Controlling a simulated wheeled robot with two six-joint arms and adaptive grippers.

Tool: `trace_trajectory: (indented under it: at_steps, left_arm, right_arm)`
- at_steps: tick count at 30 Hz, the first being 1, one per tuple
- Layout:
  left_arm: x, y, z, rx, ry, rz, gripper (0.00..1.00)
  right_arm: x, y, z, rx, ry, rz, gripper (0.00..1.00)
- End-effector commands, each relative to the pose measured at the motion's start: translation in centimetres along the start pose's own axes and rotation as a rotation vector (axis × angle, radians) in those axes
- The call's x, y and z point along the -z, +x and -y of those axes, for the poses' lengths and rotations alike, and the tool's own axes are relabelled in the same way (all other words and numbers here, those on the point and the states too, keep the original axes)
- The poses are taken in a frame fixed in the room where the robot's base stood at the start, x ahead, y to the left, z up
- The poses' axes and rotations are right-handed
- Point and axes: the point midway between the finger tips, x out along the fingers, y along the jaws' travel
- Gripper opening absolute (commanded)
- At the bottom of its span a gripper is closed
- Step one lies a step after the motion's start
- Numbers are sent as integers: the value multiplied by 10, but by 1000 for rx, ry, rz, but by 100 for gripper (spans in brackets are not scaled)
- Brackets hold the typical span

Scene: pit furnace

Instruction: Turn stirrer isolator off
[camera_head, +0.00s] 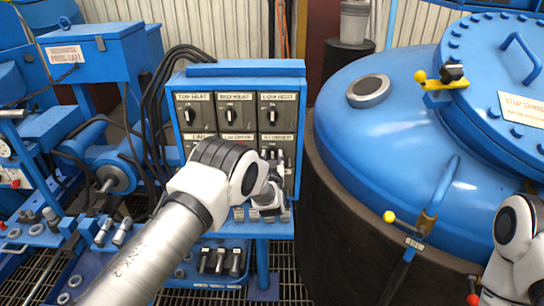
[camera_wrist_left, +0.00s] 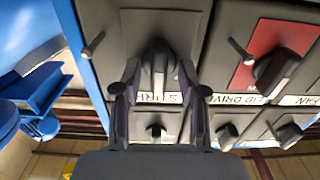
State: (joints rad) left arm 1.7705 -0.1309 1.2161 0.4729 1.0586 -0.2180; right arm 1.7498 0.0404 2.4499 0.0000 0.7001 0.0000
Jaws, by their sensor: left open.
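The stirrer isolator is a dark rotary knob (camera_wrist_left: 158,58) on a grey box, with a partly hidden label starting "STIR" beside it in the left wrist view. In the head view, its labelled box (camera_head: 277,138) is at the lower right of the switch panel, and my left arm covers most of it. My left gripper (camera_head: 273,163) is at this box. In the left wrist view its open fingers (camera_wrist_left: 158,80) are on either side of the knob. I cannot tell whether they touch it. My right gripper is out of view.
The top-heat (camera_head: 195,114), mid-heat (camera_head: 236,113) and low-heat (camera_head: 277,112) switches are above. The lid-drive knob (camera_wrist_left: 278,70), on a red plate, is close beside my left gripper. A large blue furnace vessel (camera_head: 385,130) stands to the right, and blue machinery (camera_head: 100,65) to the left.

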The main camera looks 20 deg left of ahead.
Motion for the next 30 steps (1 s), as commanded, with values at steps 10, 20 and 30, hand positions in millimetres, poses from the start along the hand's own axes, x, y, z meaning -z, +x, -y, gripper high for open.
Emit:
trace_trajectory:
  at_steps: [10,20,30]
  left_arm:
    - [0,0,0,0,0,0,0]
    - [-2,0,0,0,-42,0,0]
    - [-5,0,1,0,-248,-2,0]
  right_arm:
    - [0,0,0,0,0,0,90]
    - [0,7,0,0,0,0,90]
    - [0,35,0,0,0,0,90]
